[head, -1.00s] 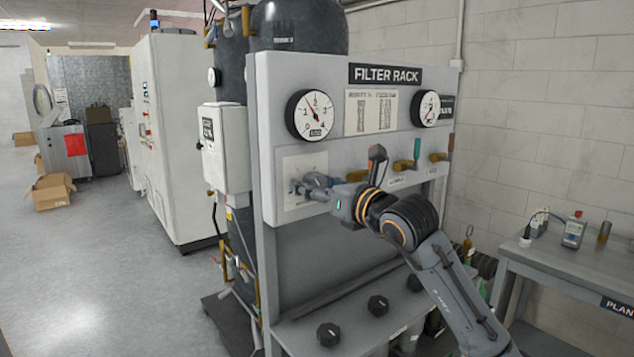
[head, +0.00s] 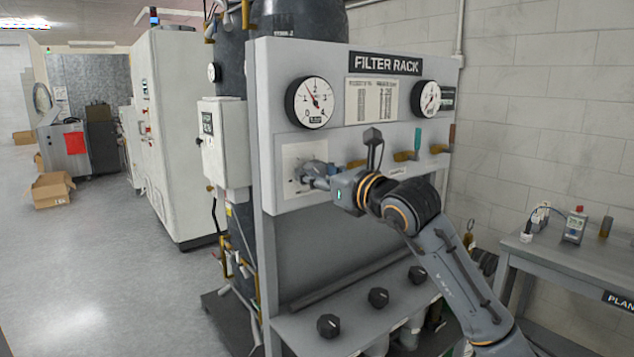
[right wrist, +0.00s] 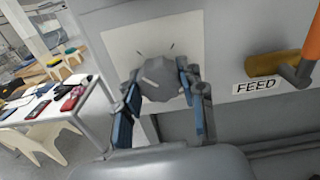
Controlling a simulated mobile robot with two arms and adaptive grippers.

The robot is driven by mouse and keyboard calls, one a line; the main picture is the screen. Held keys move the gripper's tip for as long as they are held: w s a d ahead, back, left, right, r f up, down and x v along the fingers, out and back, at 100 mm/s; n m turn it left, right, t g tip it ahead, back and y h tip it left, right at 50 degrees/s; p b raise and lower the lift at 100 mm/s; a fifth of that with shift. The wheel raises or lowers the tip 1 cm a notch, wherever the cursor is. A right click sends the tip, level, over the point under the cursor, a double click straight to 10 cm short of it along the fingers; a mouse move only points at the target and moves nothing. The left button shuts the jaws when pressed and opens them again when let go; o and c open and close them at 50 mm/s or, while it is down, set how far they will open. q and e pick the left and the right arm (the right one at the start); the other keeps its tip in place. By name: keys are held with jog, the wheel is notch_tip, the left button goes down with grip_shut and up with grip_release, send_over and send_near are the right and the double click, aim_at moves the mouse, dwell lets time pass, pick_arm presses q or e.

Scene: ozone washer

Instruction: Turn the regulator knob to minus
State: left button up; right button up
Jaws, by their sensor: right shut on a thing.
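The regulator knob (right wrist: 158,78) is a grey many-sided knob with a light line on its face, in the right wrist view. It sits on a pale square plate (right wrist: 112,45) on the rack's front panel. My right gripper (right wrist: 161,98) has its blue-padded fingers on either side of the knob, shut on it. In the head view the gripper (head: 312,178) reaches the pale plate (head: 303,153) from the right and hides most of the knob. The left gauge (head: 310,102) hangs above it. I cannot read a minus sign. My left gripper is not in view.
Valve levers (head: 410,152) stick out right of the knob; an orange one (right wrist: 312,50) is close by the FEED label (right wrist: 256,86). Black knobs (head: 378,298) stand on the lower shelf. A side table (head: 570,260) is at the right. Open floor lies left.

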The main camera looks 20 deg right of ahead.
jog(key=n+b, duration=0.1)
jog(key=n, duration=0.1)
jog(key=n+b, duration=0.1)
jog(key=b, duration=0.1)
jog(key=shift+f+n, duration=0.2)
jog(key=shift+n, duration=0.2)
jog(key=n+b, duration=0.3)
jog(key=n, duration=0.1)
jog(key=shift+d+n, duration=0.1)
jog(key=shift+n, duration=0.2)
jog(key=n+b, duration=0.2)
jog(key=n, duration=0.2)
jog(key=shift+r, duration=0.15)
jog(key=n+b, duration=0.1)
jog(key=n, duration=0.4)
jog(key=shift+n, duration=0.4)
jog(key=o, duration=1.2)
jog(key=shift+r, duration=0.1)
